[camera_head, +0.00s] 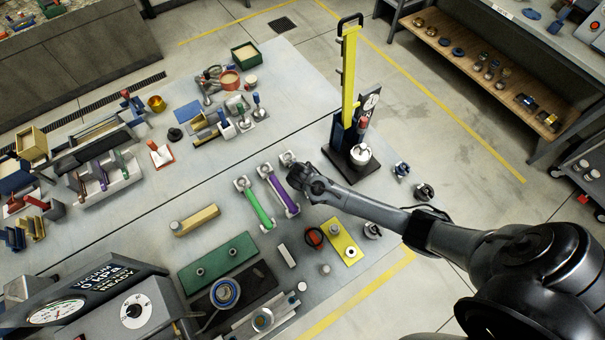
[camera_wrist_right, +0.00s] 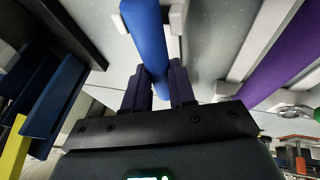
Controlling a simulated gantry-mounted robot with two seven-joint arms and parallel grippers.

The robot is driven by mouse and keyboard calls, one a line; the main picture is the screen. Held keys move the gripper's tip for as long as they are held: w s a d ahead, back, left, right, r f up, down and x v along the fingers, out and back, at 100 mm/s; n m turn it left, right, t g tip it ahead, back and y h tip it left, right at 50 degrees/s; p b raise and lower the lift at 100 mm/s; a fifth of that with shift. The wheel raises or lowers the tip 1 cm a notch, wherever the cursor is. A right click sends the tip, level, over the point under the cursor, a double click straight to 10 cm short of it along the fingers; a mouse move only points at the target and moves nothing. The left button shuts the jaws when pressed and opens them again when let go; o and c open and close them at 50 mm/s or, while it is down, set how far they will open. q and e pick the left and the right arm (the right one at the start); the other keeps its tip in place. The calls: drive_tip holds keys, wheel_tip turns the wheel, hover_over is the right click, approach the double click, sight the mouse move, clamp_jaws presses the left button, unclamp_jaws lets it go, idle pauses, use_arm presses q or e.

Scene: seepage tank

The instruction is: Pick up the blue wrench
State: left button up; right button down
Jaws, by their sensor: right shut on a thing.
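The blue wrench (camera_wrist_right: 147,35) shows in the right wrist view as a smooth blue bar running between my fingers. A white rest lies close beside it, and I cannot tell whether they touch. My right gripper (camera_wrist_right: 160,78) is shut on the blue bar. In the head view my right gripper (camera_head: 295,175) is over the right end of the row of coloured bars, and it hides most of the blue wrench. A white end rest (camera_head: 288,158) shows just behind it. My left gripper is not in view.
A purple bar (camera_head: 281,192) and a green bar (camera_head: 258,208) lie on white rests just left of my gripper. A tall yellow gauge stand (camera_head: 349,75) rises close behind. A yellow plate (camera_head: 342,238) lies in front. A green plate (camera_head: 221,260) is farther left.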

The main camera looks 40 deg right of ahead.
drive_tip(key=shift+r, duration=0.15)
drive_tip(key=shift+r, duration=0.5)
drive_tip(key=r, duration=0.2)
drive_tip(key=s+r, duration=0.1)
drive_tip(key=shift+d+r, duration=0.2)
drive_tip(key=shift+d, duration=0.2)
drive_tip(key=s+d+r, duration=0.6)
drive_tip(key=s, duration=0.2)
drive_tip(key=shift+d+r, duration=0.2)
drive_tip(key=shift+d, duration=0.15)
drive_tip(key=c, duration=1.5)
unclamp_jaws()
clamp_jaws()
